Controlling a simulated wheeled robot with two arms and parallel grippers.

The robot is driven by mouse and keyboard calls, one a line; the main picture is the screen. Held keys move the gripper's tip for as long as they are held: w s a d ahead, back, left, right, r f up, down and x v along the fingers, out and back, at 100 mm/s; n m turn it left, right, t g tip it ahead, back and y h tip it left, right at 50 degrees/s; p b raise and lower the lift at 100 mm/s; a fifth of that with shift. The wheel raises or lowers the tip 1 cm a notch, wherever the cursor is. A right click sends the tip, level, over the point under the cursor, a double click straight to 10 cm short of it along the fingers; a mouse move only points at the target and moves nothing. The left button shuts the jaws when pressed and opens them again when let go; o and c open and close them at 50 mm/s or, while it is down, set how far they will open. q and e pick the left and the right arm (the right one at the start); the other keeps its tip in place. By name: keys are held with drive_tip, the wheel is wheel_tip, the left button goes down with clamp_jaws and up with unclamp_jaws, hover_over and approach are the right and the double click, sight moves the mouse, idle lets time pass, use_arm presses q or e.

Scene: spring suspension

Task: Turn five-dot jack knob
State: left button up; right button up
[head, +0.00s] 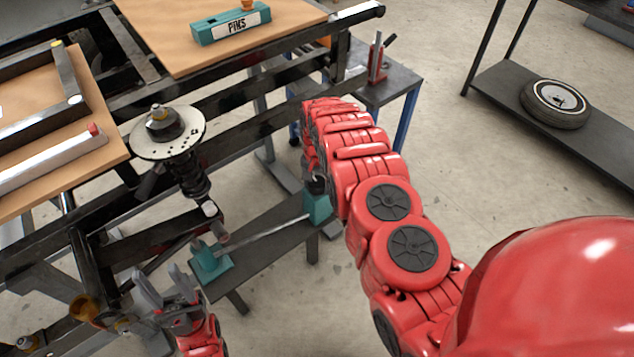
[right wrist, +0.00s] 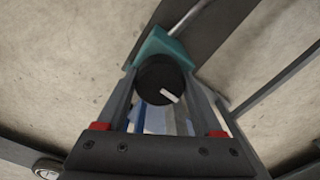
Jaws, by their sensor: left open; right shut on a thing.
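The jack on the low dark bench has a teal block (head: 317,207) at its right end and a teal bracket (head: 211,258) at its left, joined by a long metal rod. A round black knob (right wrist: 152,80) with a white pointer mark sits on the teal block (right wrist: 163,45) in the right wrist view. My right gripper (right wrist: 164,84) has a finger on each side of the knob and is shut on it. In the head view my right arm mostly hides the knob. No dots are legible. My left gripper (head: 160,284) is open and empty, left of the bracket.
A coil-over strut with a pale round plate (head: 183,131) stands in the black frame above the bench (head: 262,256). A teal PINS box (head: 232,25) sits on a wooden board. A red jack (head: 377,60) stands on a side table. A wheel (head: 556,102) lies on the right shelf.

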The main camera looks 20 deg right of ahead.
sight(317, 181)
idle(0.4)
drive_tip(key=o, duration=1.4)
wheel_tip(317, 181, up, 9)
drive_tip(key=shift+f+b, duration=0.1)
drive_tip(key=shift+b, duration=0.25)
wheel_tip(317, 181, up, 9)
drive_tip(key=p, duration=0.7)
drive_tip(key=shift+f, duration=0.15)
drive_tip(key=shift+f, duration=0.1)
